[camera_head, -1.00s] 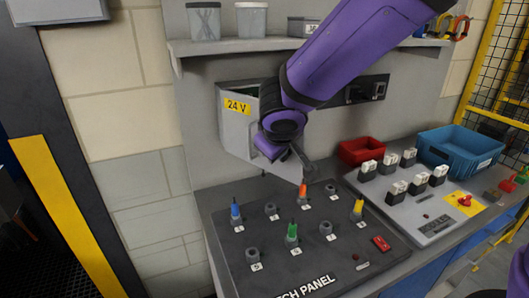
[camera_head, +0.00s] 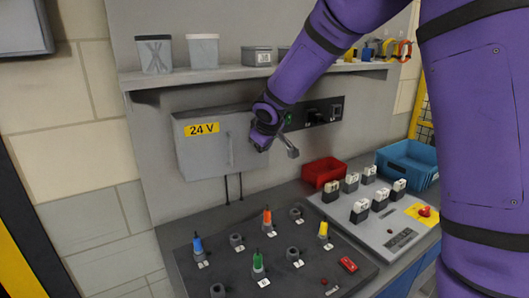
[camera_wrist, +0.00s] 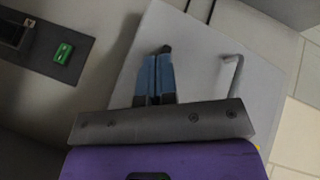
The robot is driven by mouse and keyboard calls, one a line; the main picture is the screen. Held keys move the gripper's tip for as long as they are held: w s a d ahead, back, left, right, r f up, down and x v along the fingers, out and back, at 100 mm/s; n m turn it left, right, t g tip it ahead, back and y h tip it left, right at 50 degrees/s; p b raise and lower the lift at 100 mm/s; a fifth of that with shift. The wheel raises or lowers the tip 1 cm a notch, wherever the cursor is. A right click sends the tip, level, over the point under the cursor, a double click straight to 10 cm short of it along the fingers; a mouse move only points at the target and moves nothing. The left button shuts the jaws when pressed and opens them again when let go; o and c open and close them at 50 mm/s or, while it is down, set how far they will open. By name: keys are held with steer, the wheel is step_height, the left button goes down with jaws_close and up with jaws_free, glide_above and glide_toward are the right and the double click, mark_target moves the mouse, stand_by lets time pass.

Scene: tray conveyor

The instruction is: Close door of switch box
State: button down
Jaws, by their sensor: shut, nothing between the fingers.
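The switch box (camera_head: 190,155) is a grey wall box with a yellow "24 V" label, under the shelf. Its door (camera_head: 215,155) lies across the front with no wide opening visible. I cannot tell whether a narrow gap remains at the right edge, which my arm hides. The door's bar handle (camera_head: 229,150) also shows in the wrist view (camera_wrist: 231,82). My gripper is at the box's right side; in the wrist view its shut, empty fingers (camera_wrist: 164,52) are in front of the pale door panel, to the left of the handle. Contact cannot be told.
A tech panel (camera_head: 325,260) with coloured pegs is on the bench below. A red bin (camera_head: 324,170), a blue bin (camera_head: 405,160) and a switch module (camera_head: 395,215) are to the right. The shelf (camera_head: 190,77) with containers hangs above.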

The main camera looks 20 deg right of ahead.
steer(key=shift+w+r, duration=0.15)
steer(key=shift+w, duration=1)
steer(key=shift+w+r, duration=0.15)
steer(key=shift+w, duration=1)
steer(key=shift+d, duration=0.1)
